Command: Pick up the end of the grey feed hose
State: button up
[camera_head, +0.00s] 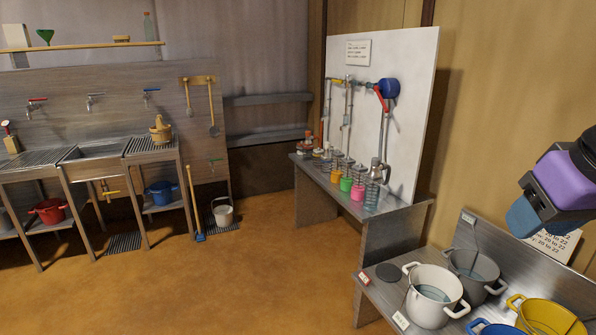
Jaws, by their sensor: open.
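A grey hose-like tube (385,135) hangs down the white board from below a blue round fitting (389,88) with a red lever. Its lower end is near a metal jug-like vessel (376,170), and I cannot tell whether they touch. Other thin grey tubes (347,105) hang further left on the board, so which one is the feed hose is not certain. My gripper (523,217), with a purple body and blue fingers, is at the right edge, well apart from the tubes and nearer to me. It is open, and nothing shows between its fingers.
Several coloured jars (346,184) stand on the grey bench (400,228) below the board. A lower bench holds a white pot (422,310), a grey pot (487,262) and a yellow pot (540,318). Sinks (95,150) line the left wall.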

aim_at(377, 169)
jog(key=i+j, duration=0.1)
jog(key=i, duration=1.15)
jog(key=i+j+z, duration=0.4)
jog(key=i+z, duration=0.15)
jog(key=i+j+z, duration=0.4)
jog(key=j+z, duration=0.15)
jog(key=i+j+z, duration=0.15)
jog(key=j+z, duration=0.15)
jog(key=j, duration=0.15)
jog(key=i+j+z, duration=0.1)
jog(key=j+z, duration=0.15)
jog(key=j, duration=0.15)
jog(key=i+j+z, duration=0.1)
jog(key=j+z, duration=0.2)
jog(key=j, duration=0.35)
